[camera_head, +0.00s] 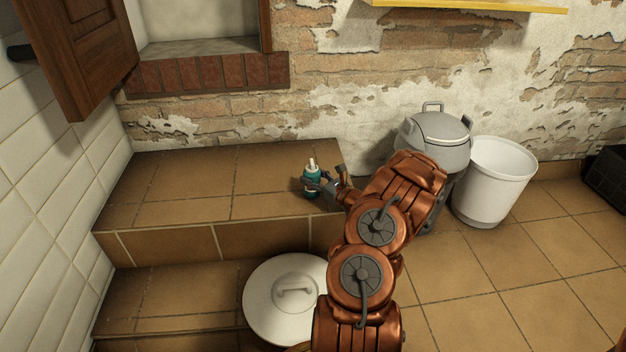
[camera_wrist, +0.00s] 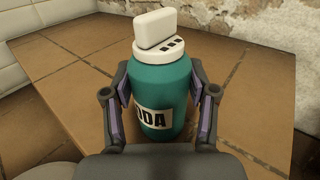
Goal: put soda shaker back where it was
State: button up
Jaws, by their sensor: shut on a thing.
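The soda shaker is a teal bottle (camera_wrist: 160,88) with a white cap and a label whose visible letters read "ODA" in the wrist view. My gripper (camera_wrist: 161,112) is shut on its sides, with one finger on each side. In the head view the shaker (camera_head: 311,180) is upright at the right end of the upper tiled step (camera_head: 200,185), with my gripper (camera_head: 318,184) around it from the right. I cannot tell whether its base touches the tiles.
A white round lid with a handle (camera_head: 275,318) is at the lower step. A grey lidded bin (camera_head: 437,130) and a white bucket (camera_head: 492,185) stand right of the step. An open wooden shutter (camera_head: 95,50) hangs at upper left. The upper step's left part is clear.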

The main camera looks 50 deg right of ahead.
jog(key=o, duration=1)
jog(key=shift+f, duration=0.15)
